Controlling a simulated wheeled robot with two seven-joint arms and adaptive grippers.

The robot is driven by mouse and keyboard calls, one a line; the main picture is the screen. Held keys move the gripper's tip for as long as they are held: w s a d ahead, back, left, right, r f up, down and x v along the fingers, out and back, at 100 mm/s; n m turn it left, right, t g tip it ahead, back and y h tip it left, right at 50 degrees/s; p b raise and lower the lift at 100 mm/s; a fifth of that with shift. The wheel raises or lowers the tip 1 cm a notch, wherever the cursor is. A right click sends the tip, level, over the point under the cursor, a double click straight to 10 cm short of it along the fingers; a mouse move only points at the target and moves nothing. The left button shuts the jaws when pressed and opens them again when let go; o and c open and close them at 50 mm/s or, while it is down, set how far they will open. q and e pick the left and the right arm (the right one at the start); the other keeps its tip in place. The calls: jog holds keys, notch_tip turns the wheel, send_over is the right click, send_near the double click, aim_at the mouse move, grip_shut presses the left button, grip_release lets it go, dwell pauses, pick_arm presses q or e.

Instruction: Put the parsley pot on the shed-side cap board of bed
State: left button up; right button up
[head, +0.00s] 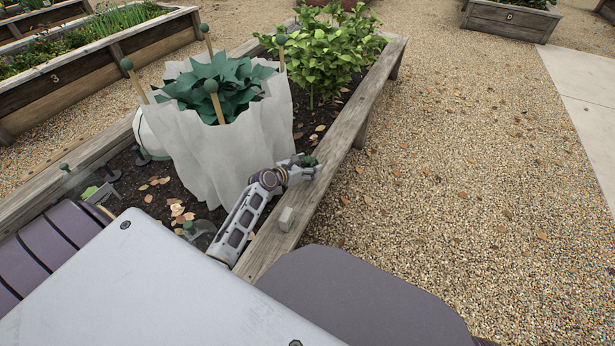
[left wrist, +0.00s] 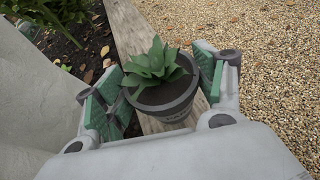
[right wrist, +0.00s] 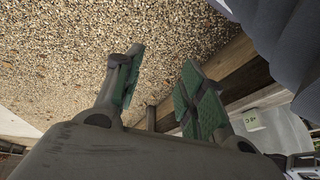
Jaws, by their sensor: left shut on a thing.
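My left gripper (head: 309,167) is shut on a small dark grey pot (left wrist: 174,113) with broad, pointed green leaves. Its label is too small to read, so I cannot confirm it is the parsley. The pot stands upright between the green finger pads, over the weathered wooden cap board (head: 350,118) on the gravel-path side of the bed. Whether its base touches the board is hidden. In the head view the hand mostly covers the pot. My right gripper (right wrist: 158,82) shows in the right wrist view, open and empty over gravel.
White fabric (head: 228,140) around a leafy plant, with green-topped stakes, stands left of my left arm. A leafy bush (head: 325,50) fills the bed's far end.

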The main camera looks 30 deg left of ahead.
pick_arm(q)
jog(key=shift+f, duration=0.2)
pick_arm(e)
jog(key=shift+a+f, duration=0.1)
jog(key=shift+f, duration=0.3)
pick_arm(q)
jog(key=shift+f, duration=0.1)
pick_arm(e)
jog(key=shift+w, duration=0.1)
pick_arm(q)
jog(key=shift+f+b, duration=0.2)
jog(key=shift+b, duration=0.1)
notch_tip(320, 180, down, 3)
jog(key=shift+r+b, duration=0.1)
jog(key=shift+b, duration=0.75)
jog(key=shift+f, duration=0.4)
pick_arm(e)
jog(key=shift+m+t+y, duration=0.3)
jog(key=shift+t+y, duration=0.2)
jog(key=shift+t, duration=0.2)
jog(key=shift+w+a+f, duration=0.1)
jog(key=shift+a+f, duration=0.15)
jog(key=shift+f, duration=0.65)
jog(key=shift+w+a+f, duration=0.1)
jog(key=shift+a+f, duration=0.1)
jog(key=shift+f, duration=0.7)
jog(key=shift+a+f, duration=0.25)
jog(key=shift+f, duration=0.65)
pick_arm(q)
jog(key=shift+f, duration=0.1)
